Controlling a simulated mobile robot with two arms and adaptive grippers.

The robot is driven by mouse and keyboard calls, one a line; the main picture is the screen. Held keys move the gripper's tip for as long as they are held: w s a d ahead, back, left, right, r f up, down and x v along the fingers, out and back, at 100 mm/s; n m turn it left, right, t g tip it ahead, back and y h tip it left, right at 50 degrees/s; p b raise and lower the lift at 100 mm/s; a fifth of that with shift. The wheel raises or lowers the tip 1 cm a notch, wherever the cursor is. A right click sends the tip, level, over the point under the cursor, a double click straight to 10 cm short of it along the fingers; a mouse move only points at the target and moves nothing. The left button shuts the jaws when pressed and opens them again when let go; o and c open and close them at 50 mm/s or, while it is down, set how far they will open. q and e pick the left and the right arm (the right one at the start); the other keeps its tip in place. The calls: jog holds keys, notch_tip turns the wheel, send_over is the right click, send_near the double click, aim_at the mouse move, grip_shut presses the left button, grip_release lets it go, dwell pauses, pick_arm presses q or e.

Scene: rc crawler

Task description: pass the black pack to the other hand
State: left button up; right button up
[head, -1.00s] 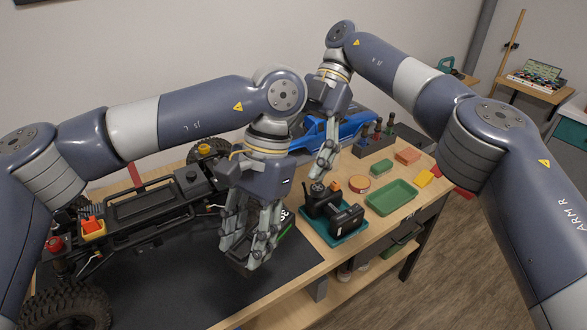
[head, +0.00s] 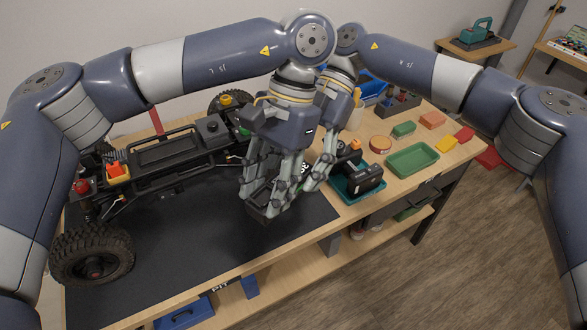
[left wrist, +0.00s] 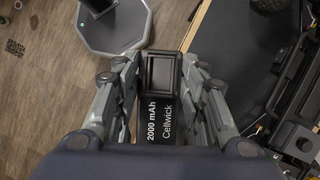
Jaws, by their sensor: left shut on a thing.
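The black pack (head: 259,212) is held above the dark mat, largely hidden by fingers in the head view. My left gripper (head: 270,198) is shut on it. In the left wrist view the pack (left wrist: 160,125) lies between the left fingers, with white lettering "2000 mAh Cellwick" facing the camera. My right gripper (head: 318,178) is close beside the left one, to its right and partly behind it, by the pack's right end. The fingers overlap in the picture, so I cannot tell whether the right fingers touch the pack or how far apart they are.
The crawler chassis (head: 165,150) with big tyres fills the bench's left and back. A teal tray (head: 347,196) with black devices stands just right of the grippers. A green tray (head: 412,160) and small coloured blocks lie farther right. The front of the mat (head: 190,260) is clear.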

jog(key=shift+s+a+f, duration=0.2)
jog(key=shift+s+f, duration=0.1)
jog(key=shift+f, duration=0.05)
jog(key=c, duration=1.3)
pick_arm(q)
jog(key=o, duration=1.4)
jog(key=shift+c, duration=0.2)
pick_arm(e)
jog(key=shift+r, duration=0.1)
jog(key=shift+c, duration=0.3)
